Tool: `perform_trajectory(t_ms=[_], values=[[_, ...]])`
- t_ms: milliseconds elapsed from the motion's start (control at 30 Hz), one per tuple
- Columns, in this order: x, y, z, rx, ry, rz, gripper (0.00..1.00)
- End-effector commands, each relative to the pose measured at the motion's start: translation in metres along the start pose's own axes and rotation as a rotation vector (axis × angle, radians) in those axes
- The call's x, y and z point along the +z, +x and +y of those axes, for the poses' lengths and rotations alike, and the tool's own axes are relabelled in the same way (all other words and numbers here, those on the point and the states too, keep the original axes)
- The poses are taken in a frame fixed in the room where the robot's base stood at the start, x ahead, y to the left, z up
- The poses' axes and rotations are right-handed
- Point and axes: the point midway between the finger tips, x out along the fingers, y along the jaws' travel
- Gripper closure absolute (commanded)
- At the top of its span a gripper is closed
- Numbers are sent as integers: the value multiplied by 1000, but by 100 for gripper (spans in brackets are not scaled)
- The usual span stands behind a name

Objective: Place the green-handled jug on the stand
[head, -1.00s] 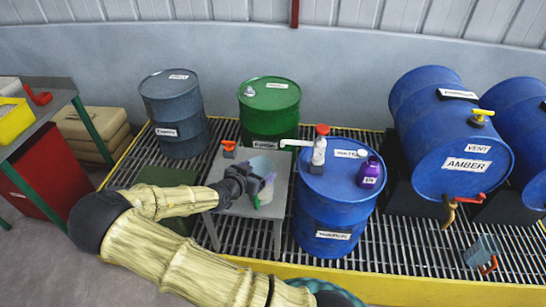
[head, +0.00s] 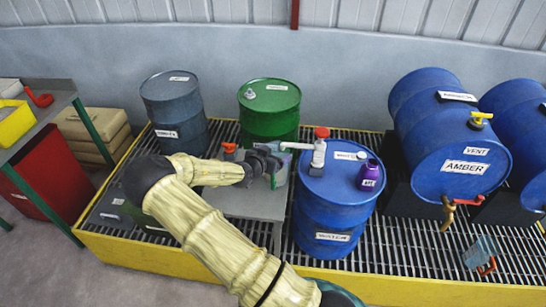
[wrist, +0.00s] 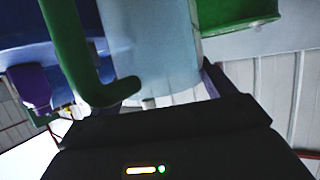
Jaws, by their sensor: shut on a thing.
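My gripper (head: 275,164) is shut on the green-handled jug, above the back right part of the grey stand (head: 240,205). In the wrist view the jug has a pale, translucent blue body (wrist: 150,50) and a thick green handle (wrist: 72,45). In the head view only a small part of the jug (head: 284,170) shows past my gripper, close to the white spout of the pump (head: 319,152). I cannot tell whether its base touches the stand.
A green drum (head: 270,115) stands behind. An orange-handled item (head: 229,150) is at the stand's back left. The stand's front is clear.

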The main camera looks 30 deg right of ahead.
Motion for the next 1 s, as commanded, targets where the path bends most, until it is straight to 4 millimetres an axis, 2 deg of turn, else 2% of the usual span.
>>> perform_trajectory(t_ms=[33, 100, 500, 533, 600, 1000], values=[[9, 0, 0, -1, -8, -4, 65], [13, 2, 0, -1, -5, -3, 65], [18, 5, 1, 1, -2, -2, 65], [18, 5, 1, 2, -3, -4, 14], [18, 5, 2, 3, -2, -4, 0], [15, -2, -1, -3, -4, -4, 0]])
